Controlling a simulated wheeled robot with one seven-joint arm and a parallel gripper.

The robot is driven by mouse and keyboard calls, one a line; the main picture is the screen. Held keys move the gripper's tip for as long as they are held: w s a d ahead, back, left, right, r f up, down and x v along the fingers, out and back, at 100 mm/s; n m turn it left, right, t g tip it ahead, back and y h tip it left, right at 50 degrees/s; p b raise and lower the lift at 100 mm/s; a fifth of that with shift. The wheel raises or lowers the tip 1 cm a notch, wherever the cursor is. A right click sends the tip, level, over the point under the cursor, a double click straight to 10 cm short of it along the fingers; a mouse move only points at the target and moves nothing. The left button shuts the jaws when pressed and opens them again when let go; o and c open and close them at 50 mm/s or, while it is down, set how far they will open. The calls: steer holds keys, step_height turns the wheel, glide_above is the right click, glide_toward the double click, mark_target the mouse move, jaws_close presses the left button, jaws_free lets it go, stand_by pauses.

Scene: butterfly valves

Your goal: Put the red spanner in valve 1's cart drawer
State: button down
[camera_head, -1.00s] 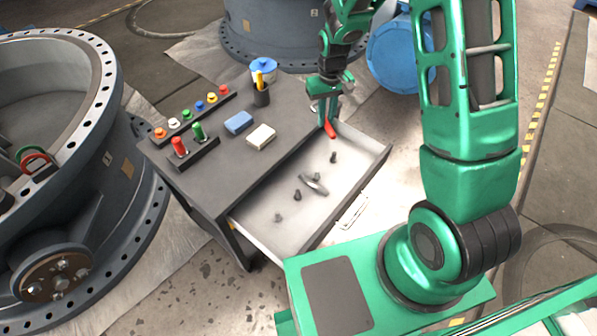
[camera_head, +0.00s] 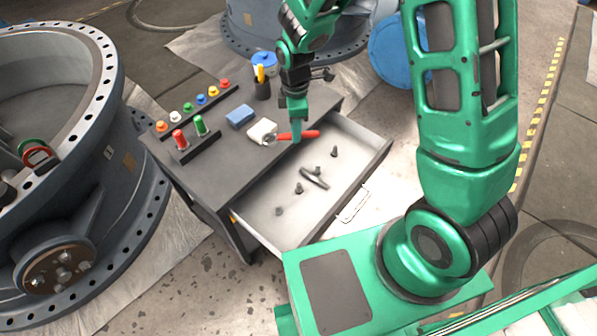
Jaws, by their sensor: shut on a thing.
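The red spanner (camera_head: 308,134) is in my gripper (camera_head: 296,138), which is shut on it. The cart drawer (camera_head: 262,232) is pulled out towards the lower right. The cart (camera_head: 205,178) has a dark grey top. No valve number is readable.
A large flanged valve body (camera_head: 130,190) stands left. The drawer's front half has free floor.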

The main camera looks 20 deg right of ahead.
mark_target(285, 186)
steer(key=s+a+n, duration=0.5)
steer(key=n, duration=0.3)
steer(key=shift+n, duration=0.3)
step_height(285, 186, down, 17)
steer(key=shift+w+a+f, duration=0.1)
steer(key=shift+a+f, duration=0.05)
steer(key=shift+f, duration=0.1)
steer(key=c, duration=1.7)
jaws_free()
step_height(285, 186, up, 12)
steer(key=shift+r, duration=0.1)
